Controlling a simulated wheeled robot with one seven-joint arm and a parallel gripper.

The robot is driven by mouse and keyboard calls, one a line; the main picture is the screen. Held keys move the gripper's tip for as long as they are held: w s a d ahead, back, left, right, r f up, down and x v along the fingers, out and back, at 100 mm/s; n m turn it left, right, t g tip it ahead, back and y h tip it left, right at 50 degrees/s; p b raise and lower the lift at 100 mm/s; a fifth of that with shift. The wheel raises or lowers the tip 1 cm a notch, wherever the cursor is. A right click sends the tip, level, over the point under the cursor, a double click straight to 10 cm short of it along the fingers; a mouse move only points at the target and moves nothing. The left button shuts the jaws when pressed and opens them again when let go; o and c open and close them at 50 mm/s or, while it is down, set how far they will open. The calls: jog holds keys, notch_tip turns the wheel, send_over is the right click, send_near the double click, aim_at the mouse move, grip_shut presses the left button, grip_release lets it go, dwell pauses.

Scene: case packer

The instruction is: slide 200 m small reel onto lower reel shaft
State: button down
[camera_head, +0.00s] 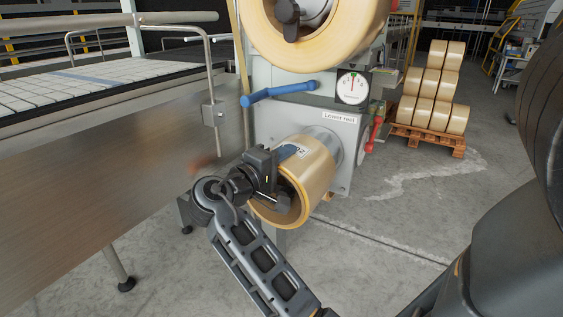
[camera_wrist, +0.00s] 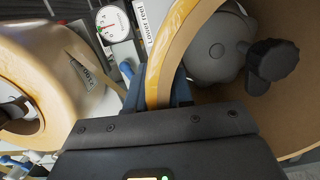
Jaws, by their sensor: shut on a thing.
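The small tan tape reel (camera_head: 315,170) with a white label sits in front of the panel marked "Lower reel". My gripper (camera_head: 285,155) is shut on its rim wall at the upper left; the rim (camera_wrist: 170,50) also shows between my fingers (camera_wrist: 158,92) in the wrist view. The grey hub of the lower shaft (camera_wrist: 212,45) and its black knob (camera_wrist: 272,62) show inside the reel's core, so the reel is around the shaft. A silver cylindrical part (camera_head: 328,142) shows between reel and panel. Whether the reel touches its stop is hidden.
A larger upper reel (camera_head: 340,45) hangs above; it fills the left of the wrist view (camera_wrist: 80,85). A blue handle (camera_head: 280,92), dial gauge (camera_head: 352,88) and red lever (camera_head: 375,133) are close by. A conveyor (camera_head: 100,150) stands left. Stacked reels (camera_head: 432,90) lie behind.

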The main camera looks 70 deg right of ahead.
aim_at(301, 141)
jog(key=shift+w+d+p+x, duration=0.1)
jog(key=shift+w+p+x, duration=0.1)
jog(key=shift+x, duration=1.05)
jog(key=shift+w+d+p+x, duration=0.1)
jog(key=shift+w+p+x, duration=0.05)
jog(key=shift+x, duration=1.15)
jog(key=shift+w+p+x, duration=0.15)
jog(key=shift+p+x, duration=0.05)
jog(key=shift+x, duration=1.05)
jog(key=shift+r, duration=0.15)
jog(key=shift+f, duration=0.25)
jog(key=c, duration=0.9)
grip_release()
jog(key=shift+f, duration=0.15)
jog(key=v, duration=0.7)
jog(key=shift+w+a+b, duration=0.15)
jog(key=shift+a+b, duration=0.15)
